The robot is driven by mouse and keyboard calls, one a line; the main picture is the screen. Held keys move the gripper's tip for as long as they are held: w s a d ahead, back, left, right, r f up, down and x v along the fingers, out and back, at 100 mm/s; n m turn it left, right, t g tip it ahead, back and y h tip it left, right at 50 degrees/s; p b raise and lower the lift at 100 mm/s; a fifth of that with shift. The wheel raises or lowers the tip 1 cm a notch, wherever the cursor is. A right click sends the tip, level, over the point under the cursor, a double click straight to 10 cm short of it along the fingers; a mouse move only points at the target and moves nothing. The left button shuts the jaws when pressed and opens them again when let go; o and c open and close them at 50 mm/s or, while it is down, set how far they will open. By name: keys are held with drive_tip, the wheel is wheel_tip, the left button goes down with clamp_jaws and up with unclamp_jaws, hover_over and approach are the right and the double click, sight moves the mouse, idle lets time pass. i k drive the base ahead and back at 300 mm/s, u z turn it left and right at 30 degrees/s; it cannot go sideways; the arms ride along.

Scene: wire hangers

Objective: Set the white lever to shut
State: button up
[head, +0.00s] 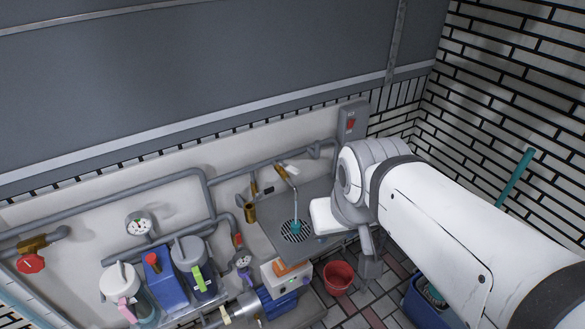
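A small white lever (291,169) sits on a brass valve (281,173) on the pipe along the back wall. A thin stream, which looks like water, runs down from below the valve to a round drain grate (297,232) in a grey basin. My white arm comes in from the right and bends at a large joint just right of the lever. A gap shows between the arm and the lever.
A second brass fitting (250,212) stands left of the stream. A red wheel valve (30,263), a blue box (166,283), a pump unit (276,302) and a red bucket (339,277) stand lower down. A tiled wall (510,75) bounds the right.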

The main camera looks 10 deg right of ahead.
sight(290, 168)
drive_tip(key=k, duration=1.15)
drive_tip(key=z, duration=0.25)
drive_tip(key=i, duration=2)
drive_tip(key=u, duration=0.55)
